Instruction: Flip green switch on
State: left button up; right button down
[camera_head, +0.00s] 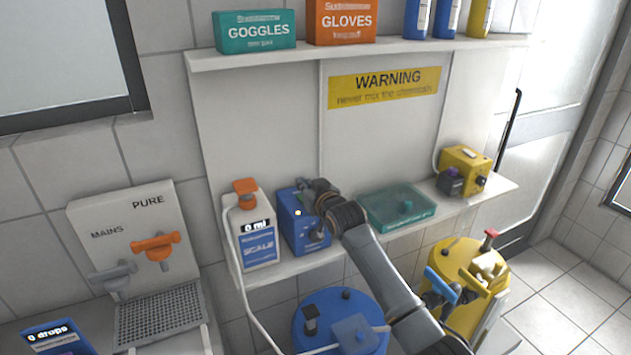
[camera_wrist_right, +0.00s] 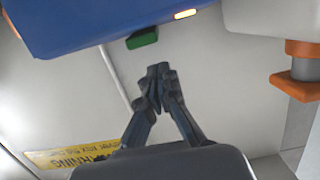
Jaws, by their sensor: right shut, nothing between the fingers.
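The blue box (camera_head: 291,222) stands on the lower shelf with a small lit orange lamp on its front. In the right wrist view, which is upside down, the blue box (camera_wrist_right: 90,22) fills the upper left. My left gripper is not in view.
A white scale bottle (camera_head: 258,240) with an orange cap stands left of the box. A teal clear-lidded case (camera_head: 398,208) and a yellow box (camera_head: 464,168) are to the right. Blue and yellow drums stand below the shelf. The wall panel behind is clear up to the warning sign (camera_head: 384,88).

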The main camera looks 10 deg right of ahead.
jog(key=shift+s+r+b, duration=0.4)
jog(key=shift+r+b, duration=0.05)
jog(key=shift+b, duration=0.05)
pick_arm(q)
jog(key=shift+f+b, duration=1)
jog(key=shift+b, duration=0.15)
pick_arm(e)
jog(key=r+v, duration=0.2)
jog(key=v, duration=0.7)
jog(key=shift+w, duration=0.2)
